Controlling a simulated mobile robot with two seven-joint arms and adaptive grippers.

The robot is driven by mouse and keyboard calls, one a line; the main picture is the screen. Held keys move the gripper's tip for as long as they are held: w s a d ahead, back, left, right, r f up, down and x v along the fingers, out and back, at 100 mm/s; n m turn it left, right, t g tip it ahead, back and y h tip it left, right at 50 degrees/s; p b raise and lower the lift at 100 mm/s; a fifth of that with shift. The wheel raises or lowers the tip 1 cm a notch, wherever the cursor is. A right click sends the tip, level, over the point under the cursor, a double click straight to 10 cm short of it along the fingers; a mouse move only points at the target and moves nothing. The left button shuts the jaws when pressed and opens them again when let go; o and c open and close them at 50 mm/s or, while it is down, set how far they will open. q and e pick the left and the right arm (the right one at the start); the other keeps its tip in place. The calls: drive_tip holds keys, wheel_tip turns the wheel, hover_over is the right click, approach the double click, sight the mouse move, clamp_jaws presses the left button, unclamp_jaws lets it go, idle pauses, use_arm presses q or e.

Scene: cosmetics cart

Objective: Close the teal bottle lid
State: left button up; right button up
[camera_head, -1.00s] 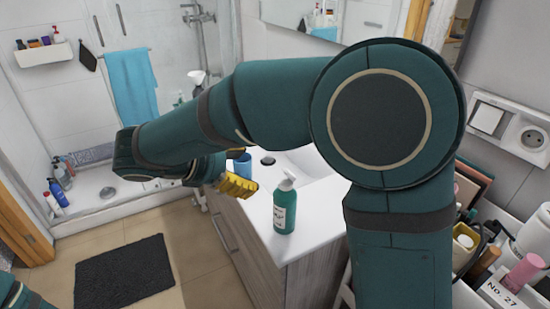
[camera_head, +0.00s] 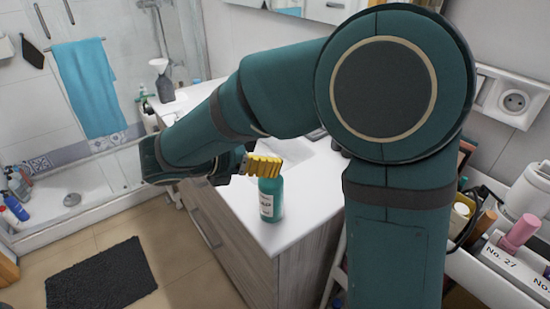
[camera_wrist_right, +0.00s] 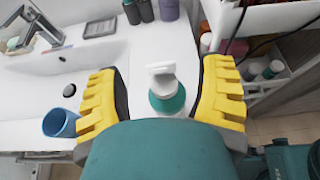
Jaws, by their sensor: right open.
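The teal bottle (camera_head: 270,200) stands upright on the white washstand top near its front edge. In the head view the yellow fingers of my right gripper (camera_head: 262,165) are over its top and hide the lid. In the right wrist view the bottle (camera_wrist_right: 168,100), with its white lid and spout (camera_wrist_right: 162,72), is between the two spread fingers of my right gripper (camera_wrist_right: 163,88). A gap shows on both sides of the bottle. The gripper is open and holds nothing. How firmly the lid sits cannot be seen. My left gripper is not in view.
A blue cup (camera_wrist_right: 60,123) stands left of the gripper in the right wrist view, near the sink (camera_wrist_right: 70,62) and faucet (camera_wrist_right: 42,25). Dark bottles (camera_wrist_right: 138,10) stand at the back. A cart (camera_head: 500,275) with cosmetics is at the right.

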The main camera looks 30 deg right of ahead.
sight(267, 154)
drive_tip(key=shift+b+x, duration=0.35)
drive_tip(key=shift+x, duration=1.55)
drive_tip(key=shift+c, duration=0.2)
clamp_jaws()
